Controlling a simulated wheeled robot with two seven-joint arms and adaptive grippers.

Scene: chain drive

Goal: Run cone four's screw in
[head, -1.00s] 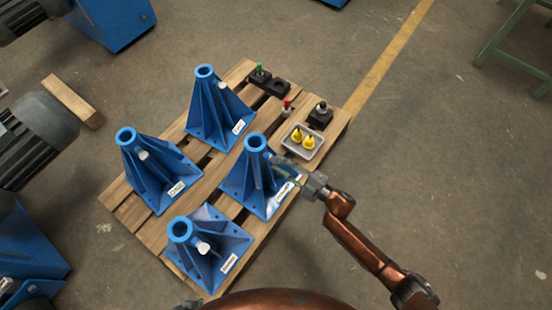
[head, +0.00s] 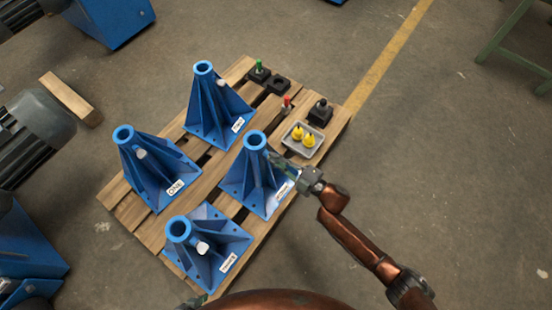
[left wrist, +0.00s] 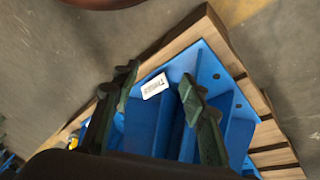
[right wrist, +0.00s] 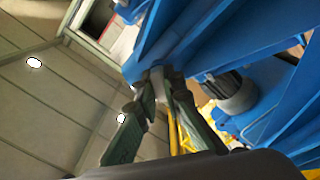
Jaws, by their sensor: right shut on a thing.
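Four blue cones stand on a pallet. The right-hand cone (head: 243,178) has a blurred label; the others seem to read ONE, TWO and THREE, so I take this as cone four. My right gripper (head: 271,158) reaches its side from the right. In the right wrist view the fingers (right wrist: 158,82) are shut on a small pale part at the cone's wall, apparently its screw, mostly hidden by them. My left gripper (left wrist: 157,82) is open and empty above the base of the cone labelled THREE (left wrist: 210,70); in the head view only a sliver shows at the bottom edge.
White-headed screws sit on cone one (head: 140,154), cone two (head: 222,85) and cone three (head: 203,247). Behind cone four are a grey tray (head: 288,143) with yellow pieces, a red-topped piece (head: 287,102), and black blocks (head: 319,116). The floor at right is clear.

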